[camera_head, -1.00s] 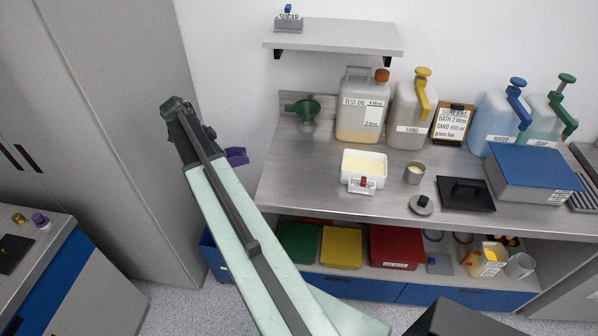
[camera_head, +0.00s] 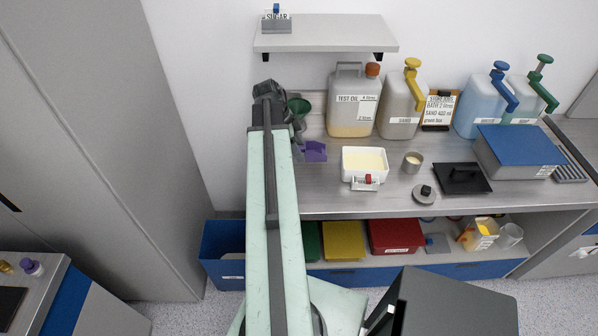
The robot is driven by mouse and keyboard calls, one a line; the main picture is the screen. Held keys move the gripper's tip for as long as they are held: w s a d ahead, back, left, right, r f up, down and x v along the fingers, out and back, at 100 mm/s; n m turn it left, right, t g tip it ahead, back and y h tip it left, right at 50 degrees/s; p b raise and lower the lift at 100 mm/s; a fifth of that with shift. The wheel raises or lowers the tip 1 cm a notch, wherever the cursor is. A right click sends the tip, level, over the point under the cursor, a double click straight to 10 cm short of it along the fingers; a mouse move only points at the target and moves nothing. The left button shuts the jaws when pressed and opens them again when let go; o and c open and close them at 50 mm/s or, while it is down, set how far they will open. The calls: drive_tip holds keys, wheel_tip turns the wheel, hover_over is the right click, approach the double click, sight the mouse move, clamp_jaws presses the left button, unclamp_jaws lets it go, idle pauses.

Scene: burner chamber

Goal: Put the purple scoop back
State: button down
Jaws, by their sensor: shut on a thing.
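The purple scoop (camera_head: 315,151) shows just right of the end of my arm, over the left part of the steel bench. My gripper (camera_head: 299,142) is shut on it; the fingers are mostly hidden behind my arm. I cannot tell whether the scoop touches the bench. A white tub (camera_head: 378,183) with pale yellow contents and a red-marked front stands on the bench to the right of the scoop. The green funnel (camera_head: 299,106) is behind my arm's end, partly hidden.
Behind are the test oil jug (camera_head: 352,112), the sand jug (camera_head: 400,105) and blue pump bottle (camera_head: 482,105). A small shelf (camera_head: 325,36) hangs above. Red (camera_head: 395,237) and yellow (camera_head: 344,241) boxes sit under the bench. A blue bin (camera_head: 222,262) stands at its left.

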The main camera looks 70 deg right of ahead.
drive_tip(key=f+b, duration=0.2)
drive_tip(key=f, duration=0.1)
drive_tip(key=f+b, duration=0.6)
drive_tip(key=shift+s+d+f, duration=0.1)
drive_tip(key=shift+s+f, duration=0.15)
drive_tip(key=shift+r, duration=0.25)
drive_tip(key=shift+f, duration=0.2)
drive_tip(key=c, duration=0.6)
unclamp_jaws()
drive_tip(key=shift+o, duration=0.2)
drive_tip(key=p+v, duration=1.1)
drive_tip(key=shift+d+r, duration=0.1)
drive_tip(key=shift+r, duration=0.3)
drive_tip(key=shift+w+r+p, duration=0.25)
drive_tip(key=shift+r+p, duration=0.1)
drive_tip(key=shift+r, duration=0.05)
drive_tip(key=shift+f, duration=0.1)
